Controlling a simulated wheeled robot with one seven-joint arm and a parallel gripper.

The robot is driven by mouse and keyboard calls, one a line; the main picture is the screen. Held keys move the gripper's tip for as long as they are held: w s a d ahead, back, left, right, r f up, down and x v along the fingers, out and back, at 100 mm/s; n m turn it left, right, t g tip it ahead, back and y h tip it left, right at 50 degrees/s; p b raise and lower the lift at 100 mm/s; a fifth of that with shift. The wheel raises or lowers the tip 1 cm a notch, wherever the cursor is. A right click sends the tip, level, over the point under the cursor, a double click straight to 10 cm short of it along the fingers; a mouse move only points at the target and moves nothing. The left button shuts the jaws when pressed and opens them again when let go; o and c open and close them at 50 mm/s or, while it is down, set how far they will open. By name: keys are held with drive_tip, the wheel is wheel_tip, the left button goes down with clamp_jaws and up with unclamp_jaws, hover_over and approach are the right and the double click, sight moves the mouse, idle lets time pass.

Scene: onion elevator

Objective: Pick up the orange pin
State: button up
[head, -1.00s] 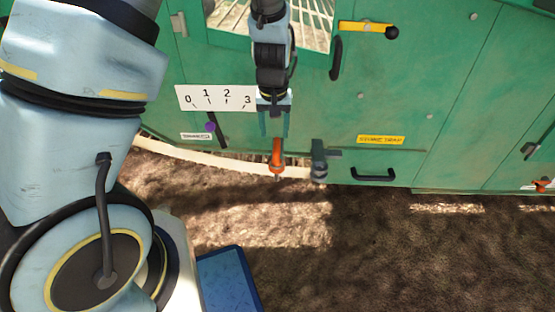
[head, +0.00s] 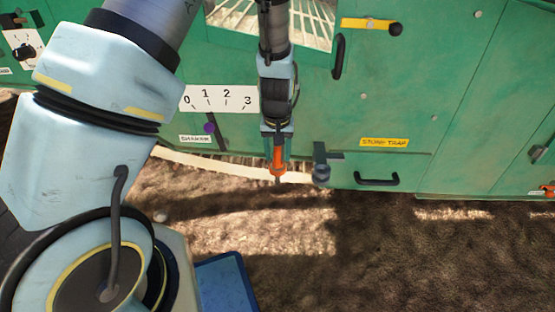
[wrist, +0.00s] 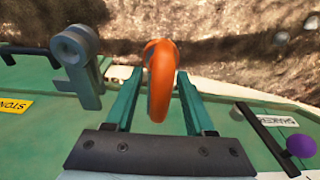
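The orange pin (wrist: 161,75) has a ring-shaped head that stands between the two green fingers of my gripper (wrist: 160,92) in the wrist view. Small gaps show on both sides of the ring, so the fingers look open around it. In the head view the pin (head: 278,163) hangs at the lower edge of the green machine, directly under my gripper (head: 278,140), whose fingers flank its top. The pin's dark lower shaft shows below the orange part. Its seat is hard to make out.
A grey bracket (head: 321,163) stands close to the right of the pin; in the wrist view it is at the left (wrist: 78,65). A purple knob (head: 210,127) on a lever is at the left. A black handle (head: 377,180) sits under the yellow stone trap label (head: 384,142).

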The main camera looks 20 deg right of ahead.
clamp_jaws()
drive_tip(key=shift+r, duration=0.1)
idle(0.6)
wheel_tip(320, 180, up, 10)
drive_tip(key=p, duration=0.4)
